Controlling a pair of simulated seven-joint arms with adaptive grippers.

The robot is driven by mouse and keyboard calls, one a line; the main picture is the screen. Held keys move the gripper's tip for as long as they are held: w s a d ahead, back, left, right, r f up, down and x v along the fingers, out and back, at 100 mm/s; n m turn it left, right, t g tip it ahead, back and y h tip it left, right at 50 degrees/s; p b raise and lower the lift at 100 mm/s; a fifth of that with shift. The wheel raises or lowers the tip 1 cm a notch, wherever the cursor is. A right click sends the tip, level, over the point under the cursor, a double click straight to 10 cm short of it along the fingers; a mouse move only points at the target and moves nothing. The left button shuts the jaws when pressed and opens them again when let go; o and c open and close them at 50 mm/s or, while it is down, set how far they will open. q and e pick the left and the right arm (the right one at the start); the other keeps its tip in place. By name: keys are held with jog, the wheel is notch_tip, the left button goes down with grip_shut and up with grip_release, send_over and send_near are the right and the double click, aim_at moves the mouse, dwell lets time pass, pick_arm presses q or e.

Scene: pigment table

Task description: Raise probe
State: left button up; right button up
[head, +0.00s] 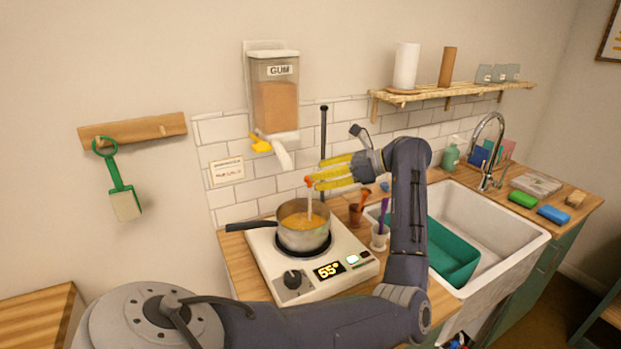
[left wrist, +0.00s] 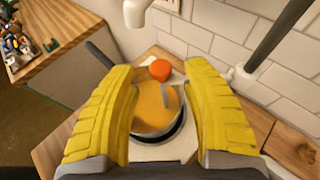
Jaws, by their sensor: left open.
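The probe (head: 309,202) is a thin pale rod with an orange-red cap, standing in a steel pot (head: 303,238) of orange liquid. The pot sits on a white hot plate (head: 262,262) with a lit display. My left gripper (head: 317,174) has yellow fingers and is beside the probe's top, above the pot's right side. In the left wrist view the orange cap (left wrist: 160,70) shows between the two spread fingertips (left wrist: 160,66). Whether the fingers touch it cannot be told. My right gripper is in neither view.
A gum dispenser (head: 274,95) hangs above the pot, with a black upright pole (head: 323,135) beside it. The pot's dark handle (head: 250,226) points left.

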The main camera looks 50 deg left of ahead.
pick_arm(q)
jog(key=shift+x, duration=1.85)
jog(key=shift+c, duration=0.6)
grip_shut()
